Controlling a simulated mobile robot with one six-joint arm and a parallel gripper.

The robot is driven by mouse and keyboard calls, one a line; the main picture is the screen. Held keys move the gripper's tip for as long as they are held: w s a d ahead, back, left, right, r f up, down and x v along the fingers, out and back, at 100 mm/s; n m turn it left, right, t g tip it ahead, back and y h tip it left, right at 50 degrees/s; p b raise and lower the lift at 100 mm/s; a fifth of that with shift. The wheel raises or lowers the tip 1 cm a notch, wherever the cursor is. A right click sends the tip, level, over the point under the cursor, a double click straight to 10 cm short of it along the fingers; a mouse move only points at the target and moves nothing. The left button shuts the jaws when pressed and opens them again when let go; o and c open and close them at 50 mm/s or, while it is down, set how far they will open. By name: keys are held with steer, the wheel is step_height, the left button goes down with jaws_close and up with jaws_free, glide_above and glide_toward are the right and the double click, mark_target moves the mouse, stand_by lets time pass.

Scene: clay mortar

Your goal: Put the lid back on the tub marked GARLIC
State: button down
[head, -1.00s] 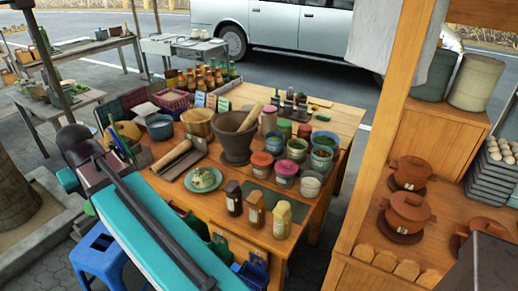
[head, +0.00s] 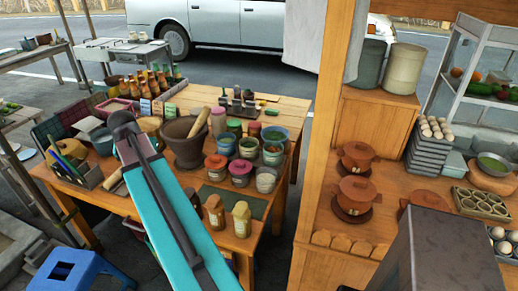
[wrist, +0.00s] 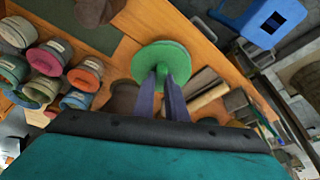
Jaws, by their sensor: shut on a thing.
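My gripper (wrist: 165,92) is shut on a green round thing (wrist: 175,55) that looks like a lid, seen in the wrist view above the wooden table. In the head view my arm hides the gripper and this thing. Several tubs stand together on the table. One has a red lid (head: 216,162), one a pink lid (head: 241,168), and a pale grey tub (head: 265,181) appears open. The tubs also show at the left of the wrist view, to one side of my gripper. Their labels are too small to read, so I cannot tell which says GARLIC.
A wooden post (head: 318,130) and shelf with clay pots (head: 356,193) rise at the right.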

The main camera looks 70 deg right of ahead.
steer(key=s+d+f+m+g+p, duration=0.1)
steer(key=s+d+m, duration=0.5)
steer(key=s+d, duration=0.8)
steer(key=s+d+f+m+g+p, duration=0.2)
steer(key=s+d+m, duration=0.3)
steer(key=s+d, duration=0.9)
steer(key=s+g+p, duration=0.1)
steer(key=s, duration=0.3)
steer(key=shift+s+d+f+m+h, duration=0.2)
steer(key=shift+s+d+m+h, duration=0.05)
steer(key=shift+s+m+h, duration=0.15)
steer(key=shift+f, duration=0.1)
step_height(320, 180, down, 6)
steer(key=b, duration=0.3)
steer(key=shift+w+a+f+b, duration=0.1)
steer(key=shift+f+b, duration=0.15)
steer(key=shift+b, duration=0.15)
stand_by(1.2)
stand_by(0.4)
steer(key=c, duration=1.2)
jaws_free()
